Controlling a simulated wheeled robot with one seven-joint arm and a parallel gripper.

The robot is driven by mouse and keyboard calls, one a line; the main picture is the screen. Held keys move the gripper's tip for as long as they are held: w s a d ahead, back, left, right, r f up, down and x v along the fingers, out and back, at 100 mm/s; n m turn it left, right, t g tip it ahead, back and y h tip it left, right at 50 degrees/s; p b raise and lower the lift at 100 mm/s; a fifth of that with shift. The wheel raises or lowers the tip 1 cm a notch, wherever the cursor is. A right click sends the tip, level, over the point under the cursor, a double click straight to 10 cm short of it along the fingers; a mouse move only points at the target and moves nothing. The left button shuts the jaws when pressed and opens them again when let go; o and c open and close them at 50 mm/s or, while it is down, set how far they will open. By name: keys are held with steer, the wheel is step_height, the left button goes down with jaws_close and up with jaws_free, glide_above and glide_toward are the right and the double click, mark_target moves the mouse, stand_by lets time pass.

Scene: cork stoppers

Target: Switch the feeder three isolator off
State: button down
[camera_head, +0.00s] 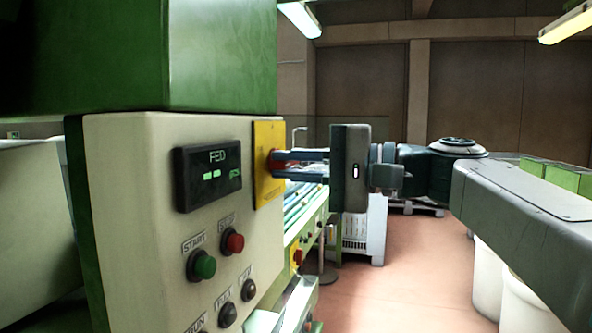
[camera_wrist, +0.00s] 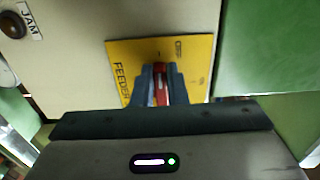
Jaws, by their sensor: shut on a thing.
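The feeder isolator is a red handle (camera_wrist: 160,88) on a yellow plate (camera_wrist: 198,62) on the side of a cream machine cabinet. In the wrist view the plate reads "FEEDER", with the rest of the word hidden. In the head view the yellow plate (camera_head: 267,188) is seen edge-on and a bit of the red handle (camera_head: 275,161) shows. My gripper (camera_head: 280,162) reaches in from the right with its fingers at the plate. In the wrist view my gripper (camera_wrist: 159,82) is shut on the red handle, one finger on each side. The fingers partly hide the handle.
The cream cabinet (camera_head: 130,190) carries a display (camera_head: 208,175), a green start button (camera_head: 204,265), a red button (camera_head: 234,243) and black buttons. A green housing (camera_head: 220,60) overhangs above. A conveyor (camera_head: 305,210) runs behind the plate. Reddish floor (camera_head: 420,270) is open at the right.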

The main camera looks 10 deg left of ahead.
steer(key=c, duration=1.4)
jaws_free()
steer(key=shift+c, duration=0.2)
steer(key=s+d, duration=0.1)
steer(key=d, duration=1.3)
steer(key=shift+p, duration=0.4)
steer(key=shift+a, duration=0.1)
